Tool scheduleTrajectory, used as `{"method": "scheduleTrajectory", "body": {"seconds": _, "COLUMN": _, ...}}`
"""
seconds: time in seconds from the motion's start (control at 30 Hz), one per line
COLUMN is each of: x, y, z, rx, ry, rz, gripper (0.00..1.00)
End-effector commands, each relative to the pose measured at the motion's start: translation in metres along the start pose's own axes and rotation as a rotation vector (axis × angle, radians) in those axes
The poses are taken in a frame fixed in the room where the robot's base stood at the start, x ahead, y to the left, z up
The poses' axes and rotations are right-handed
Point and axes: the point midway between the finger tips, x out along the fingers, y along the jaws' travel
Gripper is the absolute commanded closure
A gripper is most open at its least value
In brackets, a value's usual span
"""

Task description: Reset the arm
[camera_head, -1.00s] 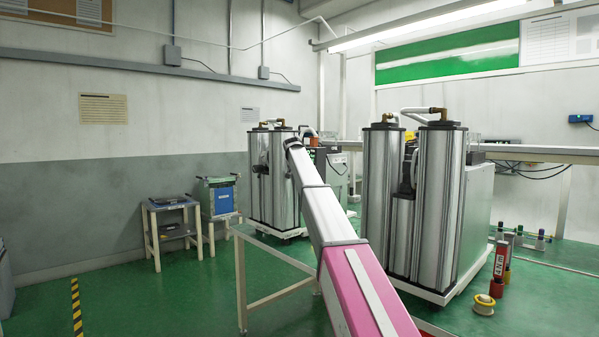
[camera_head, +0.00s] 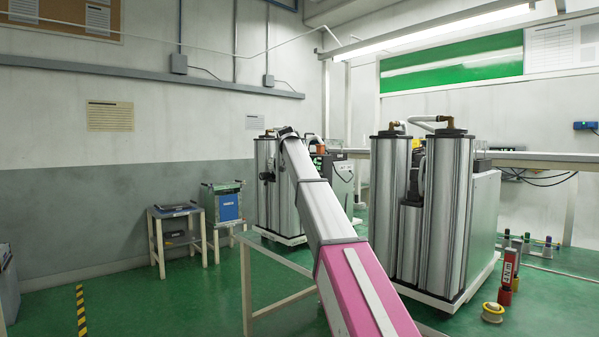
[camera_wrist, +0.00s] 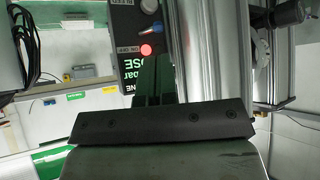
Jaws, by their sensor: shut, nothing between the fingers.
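My arm (camera_head: 325,210), white with a pink section, reaches up and away from the bottom of the head view. Its far end (camera_head: 287,132) appears in front of the far pair of metal columns (camera_head: 277,190). In the wrist view, my gripper (camera_wrist: 152,78) shows as dark fingers beyond a black bar; they are shut and empty. Behind them is a black control panel (camera_wrist: 125,35) with a red light and a knob, turned upside down. I cannot tell how far the fingers are from it.
A near pair of tall metal columns (camera_head: 448,215) stands to the right of my arm. A table frame (camera_head: 247,285) is at lower middle. Small stands (camera_head: 175,215) line the left wall. Green floor at left is open.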

Motion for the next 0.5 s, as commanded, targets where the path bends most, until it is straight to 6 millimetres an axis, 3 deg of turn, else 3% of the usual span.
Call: {"method": "scheduleTrajectory", "body": {"seconds": 0.5, "x": -0.0071, "y": -0.0004, "z": 0.0020, "rx": -0.001, "ry": -0.002, "rz": 0.001, "gripper": 1.00}}
